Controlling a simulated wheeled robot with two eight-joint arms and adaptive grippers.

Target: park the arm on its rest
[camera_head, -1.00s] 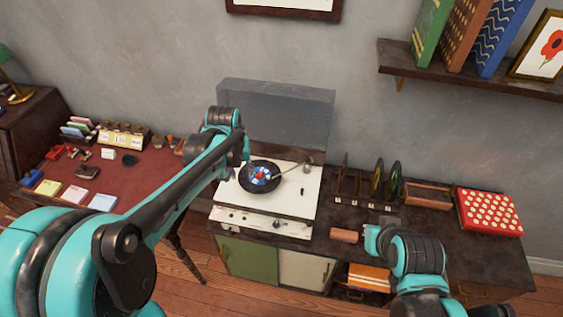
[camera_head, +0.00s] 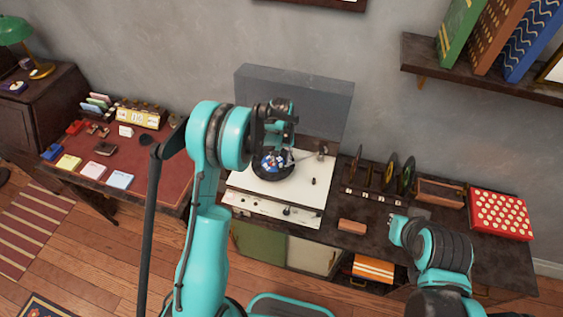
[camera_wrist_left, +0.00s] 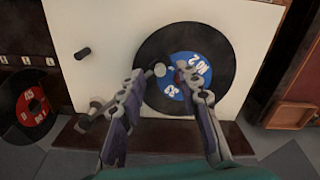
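The turntable (camera_head: 245,188) has a white deck and a black record (camera_head: 262,177) with a blue label; the record also shows in the left wrist view (camera_wrist_left: 228,50). The tonearm (camera_head: 304,158) reaches from its pivot at the deck's right rear toward the record. In the left wrist view the tonearm's pivot end (camera_wrist_left: 95,108) shows beside one finger, and a finger partly hides the tonearm.
A raised clear lid (camera_head: 300,100) stands behind the turntable. To the right are upright records in a rack (camera_head: 384,178), a wooden tray (camera_head: 440,192) and a red dotted box (camera_head: 500,214). A brown block (camera_head: 352,226) lies at the cabinet's front. A red-topped desk (camera_head: 165,170) stands left.

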